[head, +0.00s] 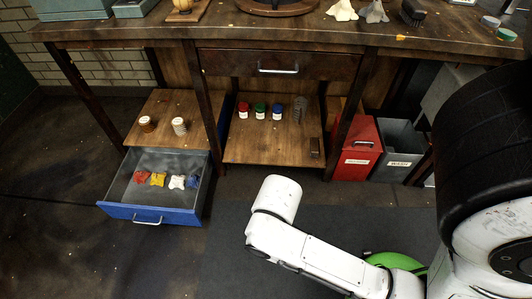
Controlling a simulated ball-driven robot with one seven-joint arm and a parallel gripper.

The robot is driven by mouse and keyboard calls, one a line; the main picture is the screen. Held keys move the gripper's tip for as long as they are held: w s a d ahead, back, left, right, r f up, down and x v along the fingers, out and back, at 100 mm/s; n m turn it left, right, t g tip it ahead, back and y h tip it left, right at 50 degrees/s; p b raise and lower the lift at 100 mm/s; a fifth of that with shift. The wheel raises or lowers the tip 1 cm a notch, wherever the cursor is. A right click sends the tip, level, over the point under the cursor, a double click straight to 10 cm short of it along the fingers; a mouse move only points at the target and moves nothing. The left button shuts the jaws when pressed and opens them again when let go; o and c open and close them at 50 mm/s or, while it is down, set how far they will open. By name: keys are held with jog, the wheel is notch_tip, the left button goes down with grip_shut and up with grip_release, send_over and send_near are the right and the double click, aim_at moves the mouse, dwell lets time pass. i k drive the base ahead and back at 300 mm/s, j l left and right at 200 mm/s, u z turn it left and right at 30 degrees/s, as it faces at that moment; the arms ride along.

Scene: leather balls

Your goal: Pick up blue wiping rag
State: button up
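A small crumpled blue rag (192,182) lies in the open blue drawer (158,214) at the lower left. It is at the right end of a row with a red rag (141,177), a yellow rag (158,180) and a white rag (177,182). The blue rag is close beside the white one, near the drawer's right wall. Links of my white arm show at the lower middle and right, to the right of the drawer. My gripper is not in view.
A workbench (277,52) with a closed drawer spans the back. Its lower shelf (270,150) holds red, green and blue jars. A red bin (358,150) and a grey bin (398,152) stand at the right. Dark floor in front of the blue drawer is clear.

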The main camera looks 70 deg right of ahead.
aim_at(193, 181)
jog(key=i+l, duration=0.2)
jog(key=i, duration=0.25)
jog(key=i+l+z, duration=0.1)
jog(key=i, duration=0.3)
jog(key=i+l, duration=0.25)
jog(key=i, duration=0.2)
jog(key=l+z, duration=0.05)
